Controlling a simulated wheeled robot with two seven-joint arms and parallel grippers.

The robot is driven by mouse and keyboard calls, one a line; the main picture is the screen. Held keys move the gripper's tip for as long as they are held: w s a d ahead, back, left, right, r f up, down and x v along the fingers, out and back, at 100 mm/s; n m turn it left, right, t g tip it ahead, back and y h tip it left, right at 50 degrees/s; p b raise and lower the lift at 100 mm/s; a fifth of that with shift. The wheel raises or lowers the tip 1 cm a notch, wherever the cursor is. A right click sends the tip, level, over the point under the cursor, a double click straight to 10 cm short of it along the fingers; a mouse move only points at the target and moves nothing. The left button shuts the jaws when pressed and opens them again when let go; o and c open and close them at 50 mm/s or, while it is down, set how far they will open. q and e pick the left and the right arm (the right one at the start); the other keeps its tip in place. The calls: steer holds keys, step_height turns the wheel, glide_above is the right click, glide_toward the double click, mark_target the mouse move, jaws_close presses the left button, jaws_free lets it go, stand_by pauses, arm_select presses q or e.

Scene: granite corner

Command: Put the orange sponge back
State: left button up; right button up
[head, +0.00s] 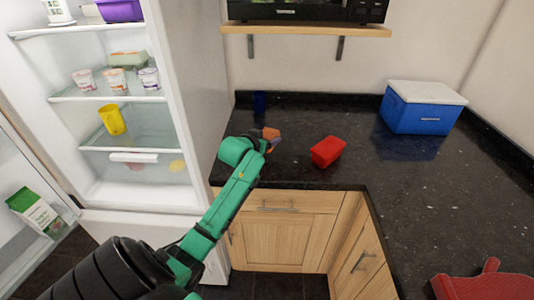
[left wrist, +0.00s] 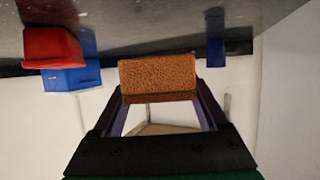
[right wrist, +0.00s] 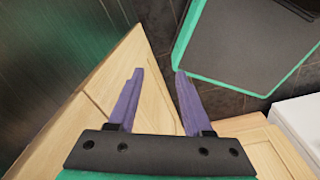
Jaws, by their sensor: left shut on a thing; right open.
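The orange sponge (head: 271,133) is at the end of my left arm, over the back left part of the dark counter in the head view. In the left wrist view the sponge (left wrist: 158,76) sits between the two fingers of my left gripper (left wrist: 160,90), which is shut on it. The left gripper also shows in the head view (head: 266,143). A red box (head: 327,151) stands on the counter just right of the sponge. My right gripper (right wrist: 160,72) is open and empty in the right wrist view, with wooden cabinet fronts and dark floor below.
A dark blue cup (head: 259,102) stands at the counter's back left. A blue cooler with white lid (head: 422,108) is at the back right. A shelf (head: 306,30) with a microwave hangs above. The open fridge (head: 115,100) is left. A red object (head: 485,287) lies at the lower right.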

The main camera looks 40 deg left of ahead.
mark_target(267, 160)
arm_select(q)
step_height(267, 160, down, 7)
steer(key=shift+f, duration=0.1)
steer(key=o, duration=1.2)
steer(key=shift+s+d+r, duration=0.1)
steer(key=shift+s+r, duration=0.1)
steer(key=shift+s, duration=0.15)
steer(key=v, duration=1.1)
steer(key=shift+s+r, duration=0.1)
steer(key=shift+s, duration=0.05)
